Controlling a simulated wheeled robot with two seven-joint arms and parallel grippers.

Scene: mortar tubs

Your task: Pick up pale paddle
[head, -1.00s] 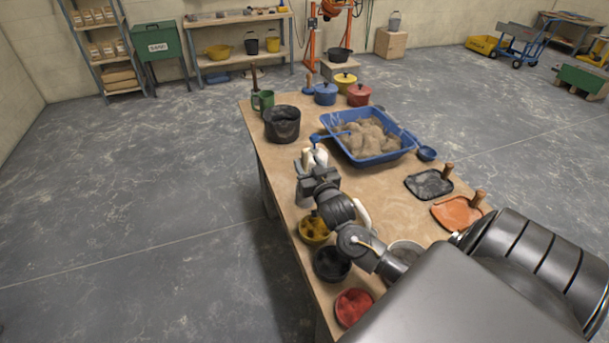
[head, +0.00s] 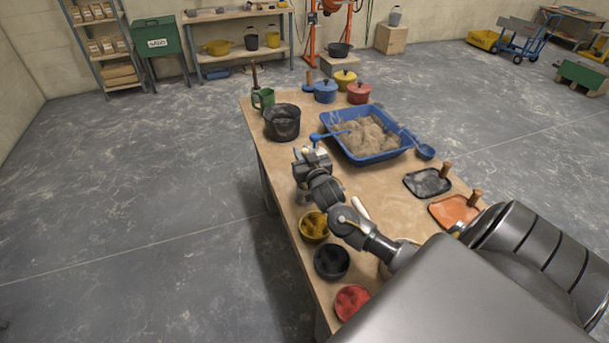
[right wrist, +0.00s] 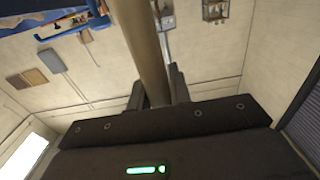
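My right gripper (head: 312,160) is over the left edge of the workbench, beside the blue tub, seen from behind its own wrist. In the right wrist view, a pale tan round shaft, which I take as the pale paddle (right wrist: 145,45), runs up out of the picture from between the two dark fingers (right wrist: 158,92). The fingers sit close against it on both sides and appear shut on it. The paddle's far end is outside that view. In the head view pale tips show just beyond the gripper, mostly hidden by it. My left gripper is not in view.
The blue tub (head: 346,153) of sand is right of the gripper, and a black bucket (head: 283,122) is behind it. Yellow (head: 315,225), black (head: 331,262) and red (head: 352,302) bowls line the near left edge. A black tray (head: 427,183) and an orange tray (head: 455,211) lie at right.

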